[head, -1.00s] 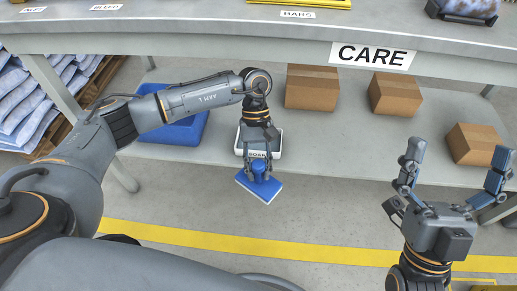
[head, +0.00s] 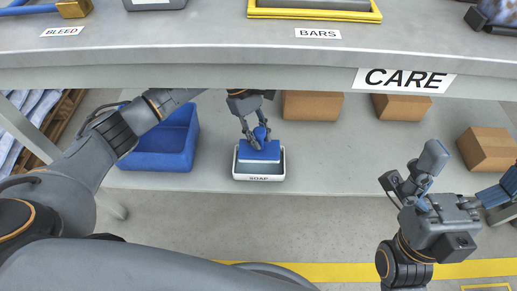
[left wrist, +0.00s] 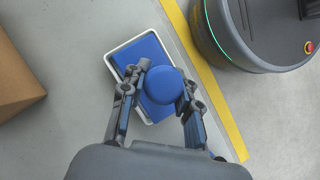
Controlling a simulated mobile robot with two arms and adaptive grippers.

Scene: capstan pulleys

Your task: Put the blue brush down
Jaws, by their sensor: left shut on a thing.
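The blue brush (head: 259,153) has a round blue knob on top and a flat blue body. My left gripper (head: 256,134) is shut on the knob, which also shows between the fingers in the left wrist view (left wrist: 163,85). The brush is over the white-rimmed tray labelled SOAP (head: 259,177), towards its far side. In the left wrist view the tray's white rim (left wrist: 112,64) shows around the blue body. I cannot tell whether the brush touches the tray floor. My right gripper (head: 474,165) is open and empty at the right, fingers spread wide.
The tray stands on a grey lower shelf (head: 330,170) under a bench (head: 200,75). A blue bin (head: 165,160) is left of the tray. Cardboard boxes (head: 311,105) (head: 400,107) (head: 487,149) stand behind and to the right. The shelf right of the tray is clear.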

